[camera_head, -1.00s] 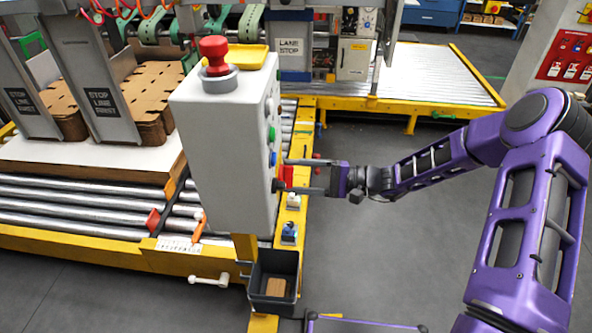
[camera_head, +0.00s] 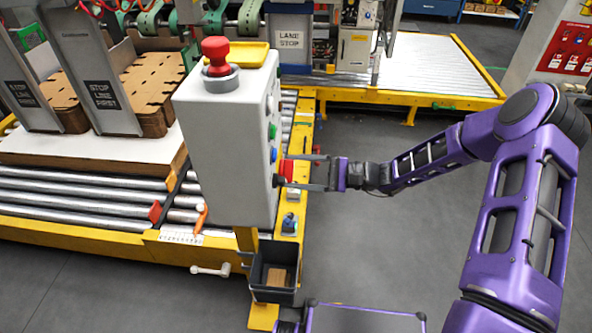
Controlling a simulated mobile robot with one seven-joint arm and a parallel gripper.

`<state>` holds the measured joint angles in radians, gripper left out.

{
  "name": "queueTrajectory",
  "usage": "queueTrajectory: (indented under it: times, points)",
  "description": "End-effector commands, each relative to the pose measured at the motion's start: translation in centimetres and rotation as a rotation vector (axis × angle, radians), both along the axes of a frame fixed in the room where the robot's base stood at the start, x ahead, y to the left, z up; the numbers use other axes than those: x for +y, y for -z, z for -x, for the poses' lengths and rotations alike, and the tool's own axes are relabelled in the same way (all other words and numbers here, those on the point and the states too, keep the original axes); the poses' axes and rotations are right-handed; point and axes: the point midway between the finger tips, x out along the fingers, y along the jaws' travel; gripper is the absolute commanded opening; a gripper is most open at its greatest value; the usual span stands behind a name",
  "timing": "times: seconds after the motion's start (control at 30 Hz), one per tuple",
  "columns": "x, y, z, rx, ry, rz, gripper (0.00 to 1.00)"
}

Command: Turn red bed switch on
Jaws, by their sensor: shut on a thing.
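A grey control box (camera_head: 228,150) stands upright at the edge of the roller line. The red switch (camera_head: 287,170) sticks out from its right side face, below green and blue buttons. My gripper (camera_head: 290,171) reaches in from the right, level with the red switch, with one finger above and one below it. It is shut on the red switch. The switch's exact setting cannot be read from this angle.
A red mushroom button (camera_head: 215,50) and a yellow tray (camera_head: 240,54) are on top of the box. A dark bin (camera_head: 275,272) hangs below it. Cardboard stacks (camera_head: 150,90) lie at left. Open floor (camera_head: 375,230) lies to the right.

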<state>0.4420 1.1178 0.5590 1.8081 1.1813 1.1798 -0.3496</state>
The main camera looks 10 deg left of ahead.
Motion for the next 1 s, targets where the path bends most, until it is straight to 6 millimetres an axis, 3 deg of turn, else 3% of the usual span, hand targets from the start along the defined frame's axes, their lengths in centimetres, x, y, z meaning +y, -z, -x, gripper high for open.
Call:
queueTrajectory:
  times: [0.17,0.2,0.33,0.67,0.87,1.0]
  points:
    - [-0.1,0.0,0.0,0.003,0.001,0.0,0.14]
    - [-0.1,0.0,0.0,0.003,0.001,0.0,0.75]
    - [0.0,0.0,0.0,0.002,0.001,0.0,0.99]
    - [-0.5,0.0,-0.1,0.001,0.002,0.001,1.0]
    - [-3.7,0.1,-0.3,-0.001,0.005,0.002,1.0]
    - [-7.2,0.1,-0.5,0.0,0.007,0.002,1.0]
